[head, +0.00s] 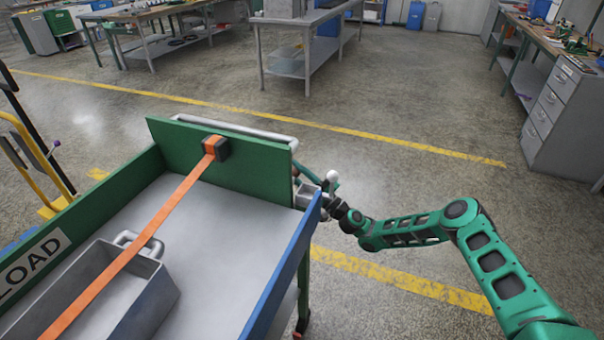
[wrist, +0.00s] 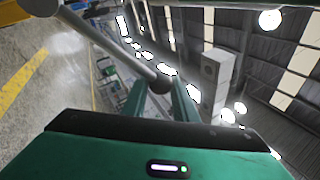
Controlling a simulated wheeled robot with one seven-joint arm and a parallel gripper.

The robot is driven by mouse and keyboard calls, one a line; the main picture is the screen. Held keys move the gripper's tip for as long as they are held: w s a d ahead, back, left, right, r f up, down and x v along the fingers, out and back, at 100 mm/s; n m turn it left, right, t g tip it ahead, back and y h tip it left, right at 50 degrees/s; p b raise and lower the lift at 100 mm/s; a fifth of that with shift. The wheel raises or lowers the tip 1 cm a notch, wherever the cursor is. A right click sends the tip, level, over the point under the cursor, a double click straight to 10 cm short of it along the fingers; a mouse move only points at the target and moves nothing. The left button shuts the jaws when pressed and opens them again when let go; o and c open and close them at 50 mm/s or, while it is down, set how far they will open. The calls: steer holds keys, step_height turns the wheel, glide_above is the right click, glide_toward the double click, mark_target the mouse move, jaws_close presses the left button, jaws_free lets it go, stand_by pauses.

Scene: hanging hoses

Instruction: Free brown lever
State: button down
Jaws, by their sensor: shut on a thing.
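No lever that is clearly brown shows in either view. In the head view my gripper (head: 322,186) is at the right far corner of a green and blue cart (head: 222,150), partly hidden by the cart's edge. A pale ball (head: 332,176) shows beside it. The gripper appears shut on this rod. The exact contact is hard to see.
A yellow frame (head: 35,150) stands at left. Workbenches (head: 300,45) and drawers (head: 548,115) stand farther off. Floor beyond the cart is open.

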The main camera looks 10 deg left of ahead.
steer(key=shift+s+r, duration=0.1)
stand_by(0.3)
steer(key=c, duration=1.4)
jaws_free()
steer(key=shift+c, duration=0.2)
steer(key=shift+d, duration=0.2)
steer(key=v, duration=1)
steer(key=shift+d+f, duration=0.2)
